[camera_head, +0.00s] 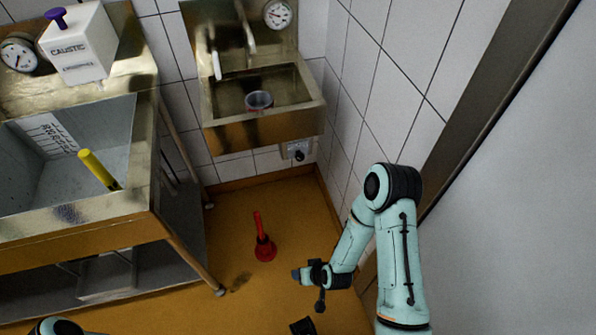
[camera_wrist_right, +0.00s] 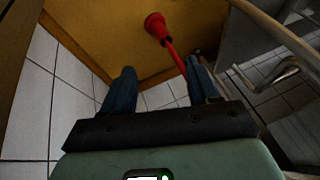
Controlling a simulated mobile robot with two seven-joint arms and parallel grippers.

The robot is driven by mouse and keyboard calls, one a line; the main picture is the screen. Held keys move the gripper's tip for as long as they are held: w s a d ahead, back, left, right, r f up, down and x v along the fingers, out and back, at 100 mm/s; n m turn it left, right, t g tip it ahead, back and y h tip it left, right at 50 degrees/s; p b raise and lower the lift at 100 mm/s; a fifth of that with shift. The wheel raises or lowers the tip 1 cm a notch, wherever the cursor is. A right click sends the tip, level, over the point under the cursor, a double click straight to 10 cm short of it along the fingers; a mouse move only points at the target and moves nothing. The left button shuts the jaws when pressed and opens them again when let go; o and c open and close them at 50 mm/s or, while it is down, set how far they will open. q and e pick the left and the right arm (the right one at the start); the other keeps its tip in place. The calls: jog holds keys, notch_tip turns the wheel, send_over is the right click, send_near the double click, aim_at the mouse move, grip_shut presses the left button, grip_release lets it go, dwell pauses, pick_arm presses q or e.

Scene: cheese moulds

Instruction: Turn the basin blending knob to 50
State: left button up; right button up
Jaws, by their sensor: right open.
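The metal wash basin (camera_head: 262,135) hangs on the tiled wall at the top centre of the head view. Below its right side is a small pale plate with a dark round knob (camera_head: 299,155); any scale on it is too small to read. A round dial gauge (camera_head: 278,14) sits above the basin at right. My right gripper (camera_head: 297,275) is low over the floor, in front of and well below the knob, apart from it. In the right wrist view its two blue fingers (camera_wrist_right: 161,68) are spread with nothing held. My left gripper is out of view.
A red plunger-like thing (camera_head: 264,248) stands on the brown floor near my right gripper. A large metal sink (camera_head: 75,215) on legs is at left, with a white caustic container (camera_head: 80,48). A tiled wall and pale panel close off the right.

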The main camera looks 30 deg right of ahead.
jog(key=w+d+r+t+h+b, duration=0.3)
jog(key=w+d+t+b, duration=0.5)
jog(key=w, duration=0.5)
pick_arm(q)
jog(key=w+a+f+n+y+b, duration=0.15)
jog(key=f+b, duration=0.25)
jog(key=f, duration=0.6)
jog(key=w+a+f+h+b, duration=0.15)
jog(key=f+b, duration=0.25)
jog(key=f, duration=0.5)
pick_arm(e)
jog(key=n+t+h, duration=0.1)
jog(key=t+h, duration=0.2)
jog(key=t, duration=0.2)
send_near(301, 159)
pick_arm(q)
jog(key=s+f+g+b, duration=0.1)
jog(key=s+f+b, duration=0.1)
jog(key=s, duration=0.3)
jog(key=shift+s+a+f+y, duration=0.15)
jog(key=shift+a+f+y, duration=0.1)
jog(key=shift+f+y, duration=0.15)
pick_arm(e)
jog(key=x, duration=0.8)
jog(key=shift+w+r, duration=0.15)
jog(key=shift+w, duration=0.1)
jog(key=c, duration=1)
